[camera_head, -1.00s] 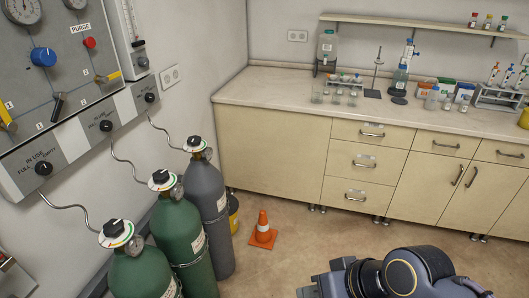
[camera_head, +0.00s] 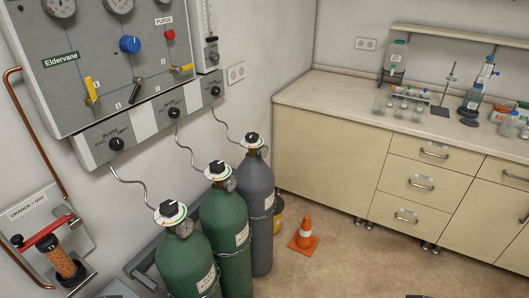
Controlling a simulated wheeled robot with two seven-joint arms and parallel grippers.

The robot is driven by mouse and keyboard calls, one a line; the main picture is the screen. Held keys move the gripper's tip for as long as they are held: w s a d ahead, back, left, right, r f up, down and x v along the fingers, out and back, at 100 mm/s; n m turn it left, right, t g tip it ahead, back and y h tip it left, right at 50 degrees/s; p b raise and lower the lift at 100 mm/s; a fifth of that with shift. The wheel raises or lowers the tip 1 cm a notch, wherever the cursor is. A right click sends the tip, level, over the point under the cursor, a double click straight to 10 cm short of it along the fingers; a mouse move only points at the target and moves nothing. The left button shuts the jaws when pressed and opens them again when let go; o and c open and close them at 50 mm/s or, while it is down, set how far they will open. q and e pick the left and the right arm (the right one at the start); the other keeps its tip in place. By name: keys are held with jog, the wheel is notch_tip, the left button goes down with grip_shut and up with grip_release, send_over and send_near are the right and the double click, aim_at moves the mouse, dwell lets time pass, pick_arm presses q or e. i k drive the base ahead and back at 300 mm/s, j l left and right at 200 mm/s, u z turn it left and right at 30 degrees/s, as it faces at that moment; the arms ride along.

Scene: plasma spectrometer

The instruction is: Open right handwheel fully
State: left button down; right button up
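Three gas cylinders stand in a row by the left wall, each topped by a black handwheel over a white disc with coloured marks. The right handwheel (camera_head: 252,139) is on the grey cylinder (camera_head: 259,195), the farthest back. The middle handwheel (camera_head: 217,168) and the left handwheel (camera_head: 170,210) are on green cylinders. How far each handwheel is turned is too small to tell. Neither gripper is in view; only small dark bits show at the bottom edge.
A wall panel (camera_head: 95,60) with gauges, levers and knobs hangs above the cylinders. Thin hoses run from it to them. An orange cone (camera_head: 305,234) stands on the floor right of the grey cylinder. A cabinet bench (camera_head: 330,150) lines the back right.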

aim_at(250, 137)
jog(key=i+l+z, duration=0.1)
jog(key=l+z, duration=0.2)
jog(key=i+l+z, duration=0.15)
jog(key=l+z, duration=0.15)
jog(key=i+l+z, duration=0.3)
jog(key=i+l, duration=0.2)
jog(key=i, duration=0.15)
jog(key=i+l, duration=0.15)
jog(key=i, duration=0.25)
jog(key=i+u, duration=0.15)
jog(key=u, duration=0.25)
jog(key=i+j+u, duration=0.1)
jog(key=u, duration=0.3)
jog(key=i+l+u, duration=0.1)
jog(key=i+u, duration=0.15)
jog(key=u, duration=0.15)
jog(key=i+l+u, duration=0.1)
jog(key=u, duration=0.3)
jog(key=i+j+u, duration=0.1)
jog(key=i+u, duration=0.6)
